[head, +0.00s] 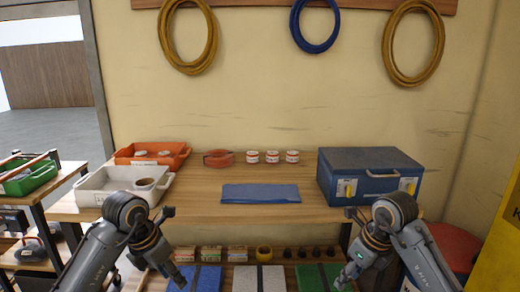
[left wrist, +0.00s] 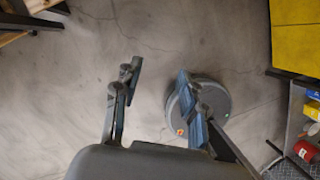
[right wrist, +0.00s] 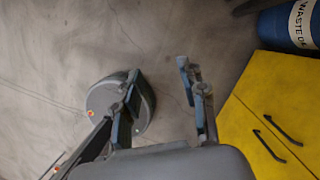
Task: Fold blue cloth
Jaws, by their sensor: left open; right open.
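The blue cloth (head: 261,194) lies on the middle of the wooden workbench (head: 222,171), near its front edge. It looks like a flat, wide rectangle with a faint line along its length; I cannot tell how many layers it has. My left gripper (head: 165,268) is in front of the bench, low and left of the cloth. It is open and empty, with its fingers apart in the left wrist view (left wrist: 156,76). My right gripper (head: 360,266) is low and right of the cloth, also open and empty in the right wrist view (right wrist: 160,76). Neither gripper touches the cloth.
A white tray (head: 91,199) and an orange tray (head: 181,151) stand on the bench's left. A blue case (head: 368,174) stands close to the cloth's right. Small white jars (head: 272,157) and an orange coil (head: 218,159) sit behind it. A lower shelf holds folded cloths (head: 259,279).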

